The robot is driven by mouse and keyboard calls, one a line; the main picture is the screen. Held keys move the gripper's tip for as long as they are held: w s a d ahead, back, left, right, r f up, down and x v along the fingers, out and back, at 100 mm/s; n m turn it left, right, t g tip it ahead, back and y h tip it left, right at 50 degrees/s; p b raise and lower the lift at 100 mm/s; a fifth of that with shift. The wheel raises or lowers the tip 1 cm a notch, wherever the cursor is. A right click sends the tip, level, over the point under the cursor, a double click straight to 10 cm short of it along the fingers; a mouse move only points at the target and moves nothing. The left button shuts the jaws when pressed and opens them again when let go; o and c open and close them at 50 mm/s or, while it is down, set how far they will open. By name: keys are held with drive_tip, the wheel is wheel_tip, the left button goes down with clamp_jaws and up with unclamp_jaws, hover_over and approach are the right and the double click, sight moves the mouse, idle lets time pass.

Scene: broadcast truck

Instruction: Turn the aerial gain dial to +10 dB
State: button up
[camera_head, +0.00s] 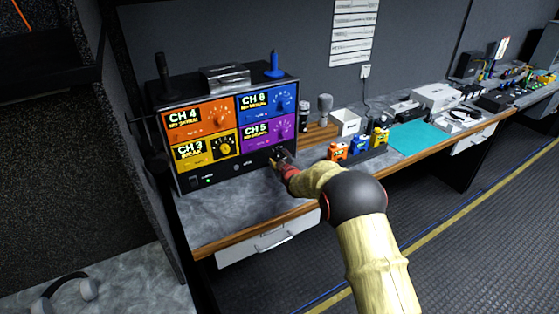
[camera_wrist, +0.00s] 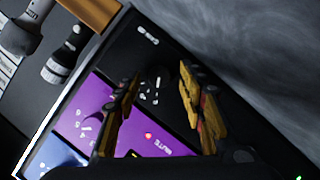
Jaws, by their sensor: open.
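A black rack unit (camera_head: 239,163) with four coloured channel panels stands on the bench. A small black dial (camera_wrist: 156,88) with white marks around it sits on its bare black strip, below the purple CH 5 panel (camera_head: 266,132). I take it for the aerial gain dial; its label and setting are too small to read. My gripper (camera_head: 277,160) is at the unit's lower right corner and mostly hides the dial in the head view. In the wrist view my gripper (camera_wrist: 158,80) is open, one yellow finger on each side of the dial. I cannot tell whether they touch it.
The yellow CH 3 panel (camera_head: 206,148) has a larger dial. Microphones (camera_head: 324,108), coloured battery packs (camera_head: 360,143) and a teal mat (camera_head: 421,138) lie to the right. The bench front is clear.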

drive_tip(key=shift+c, duration=1.2)
drive_tip(key=c, duration=0.8)
clamp_jaws()
